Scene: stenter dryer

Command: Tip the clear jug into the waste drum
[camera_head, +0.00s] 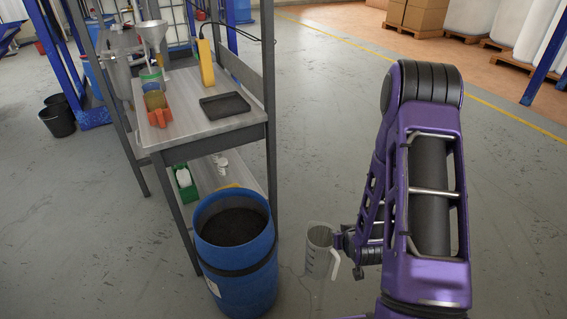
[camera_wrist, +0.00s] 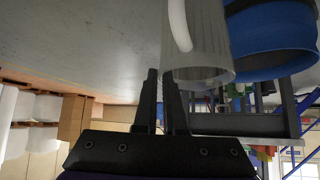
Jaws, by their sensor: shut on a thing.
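The clear jug (camera_head: 319,254) is a see-through beaker with a pale handle. It looks upright, in the air just right of the waste drum and apart from it. My gripper (camera_head: 343,241) is shut on the jug at its side near the handle. In the wrist view, the two dark fingers of my gripper (camera_wrist: 166,88) meet the ribbed jug (camera_wrist: 205,40); their exact contact is partly hidden. The blue waste drum (camera_head: 240,283) is open on top, with a dark inside. Its blue rim (camera_wrist: 272,40) shows beside the jug in the wrist view. What the jug holds cannot be told.
A grey workbench (camera_head: 190,105) stands behind the drum, with a black tray (camera_head: 225,106), a yellow device (camera_head: 206,62) and an orange scoop (camera_head: 159,110). Its post (camera_head: 271,140) rises near the drum. A lower shelf holds a green box (camera_head: 184,181). Floor right of the bench is clear.

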